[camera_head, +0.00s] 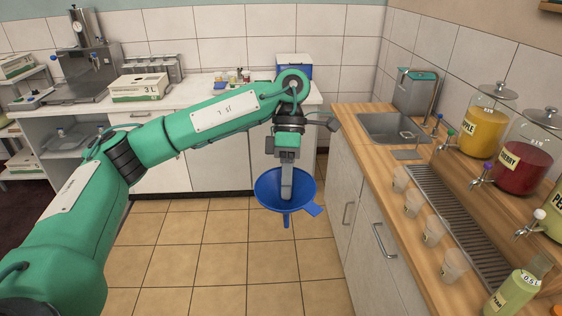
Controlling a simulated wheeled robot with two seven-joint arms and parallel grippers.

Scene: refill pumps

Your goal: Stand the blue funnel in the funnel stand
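The blue funnel (268,189) hangs upright over the tiled floor in the middle of the view, its wide mouth up and its spout down. My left gripper (287,183) reaches down into the mouth and appears shut on the funnel's wall; its fingers hide part of the inside. A small grey stand with a flat base and a ring (407,154) is on the wooden counter beside the sink, right of the funnel and apart from it. It looks like the funnel stand. My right gripper is not in view.
The wooden counter (384,172) holds a sink (385,124), juice dispensers (483,128), a drip tray (450,205), several clear cups (412,203) and a green bottle (515,292). A white counter at the back carries boxes and a blue-and-white box (294,68). The floor between is clear.

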